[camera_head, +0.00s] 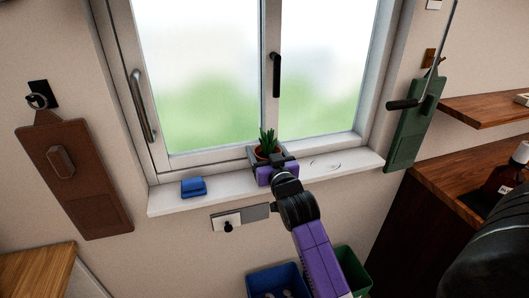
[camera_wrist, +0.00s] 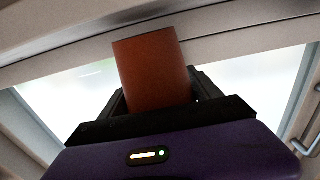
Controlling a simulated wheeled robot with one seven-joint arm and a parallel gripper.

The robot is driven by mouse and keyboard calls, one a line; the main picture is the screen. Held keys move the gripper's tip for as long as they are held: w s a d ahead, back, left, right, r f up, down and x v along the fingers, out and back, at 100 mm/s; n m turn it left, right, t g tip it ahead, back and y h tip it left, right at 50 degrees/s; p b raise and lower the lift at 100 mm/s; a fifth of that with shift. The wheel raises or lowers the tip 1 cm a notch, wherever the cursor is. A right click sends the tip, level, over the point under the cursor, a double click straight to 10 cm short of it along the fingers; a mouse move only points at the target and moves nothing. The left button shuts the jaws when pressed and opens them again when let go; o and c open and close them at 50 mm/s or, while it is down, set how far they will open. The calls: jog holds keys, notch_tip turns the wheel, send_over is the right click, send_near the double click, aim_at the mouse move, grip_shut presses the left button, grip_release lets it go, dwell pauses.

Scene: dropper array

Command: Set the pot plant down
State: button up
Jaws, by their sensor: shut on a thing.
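The pot plant (camera_head: 267,145) has green spiky leaves and a terracotta pot. In the head view it is at the window sill (camera_head: 165,204), in front of the window frame. My gripper (camera_head: 268,158) is shut on its pot. In the wrist view the orange-brown pot (camera_wrist: 152,70) stands between the dark fingers of my gripper (camera_wrist: 155,95), slightly tilted in the picture. The leaves are hidden there. Whether the pot's base touches the sill cannot be told, as my gripper covers it.
A blue folded item (camera_head: 193,187) lies on the sill to the left. A faint ring mark (camera_head: 326,164) shows on the clear sill to the right. Blue (camera_head: 278,281) and green (camera_head: 351,270) bins stand below. The window handle (camera_head: 276,75) juts out above the plant.

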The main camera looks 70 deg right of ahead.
jog(key=shift+w+d+f, duration=0.1)
jog(key=shift+d+f, duration=0.05)
jog(key=shift+f, duration=0.35)
jog(key=shift+f, duration=0.2)
jog(key=o, duration=1.7)
jog(key=shift+r, duration=0.1)
jog(key=b+v, duration=0.2)
jog(key=v, duration=1)
jog(key=shift+b, duration=0.3)
